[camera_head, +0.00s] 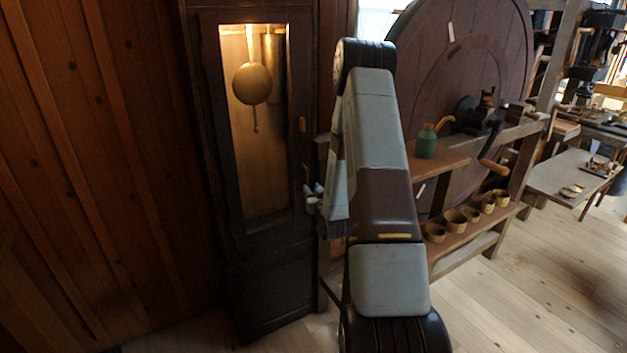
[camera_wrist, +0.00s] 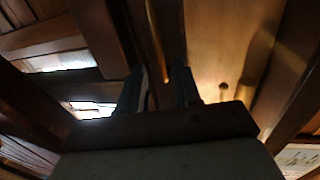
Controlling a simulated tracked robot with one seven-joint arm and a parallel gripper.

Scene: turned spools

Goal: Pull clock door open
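The tall dark wooden clock (camera_head: 272,270) stands left of centre in the head view. Its narrow door (camera_head: 212,130) has a lit window, with a round brass pendulum (camera_head: 252,84) behind it. The door looks shut. A small orange-brown piece (camera_head: 303,124) sits on the door's right side. My gripper (camera_head: 311,198) is at the clock's right front edge, below that piece. In the wrist view, my gripper (camera_wrist: 160,82) has its two fingers apart, with dark wood and a thin orange strip beyond them. I cannot tell whether the fingers touch the door.
A wooden plank wall (camera_head: 90,150) is left of the clock. The floor (camera_head: 540,290) at the lower right is clear.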

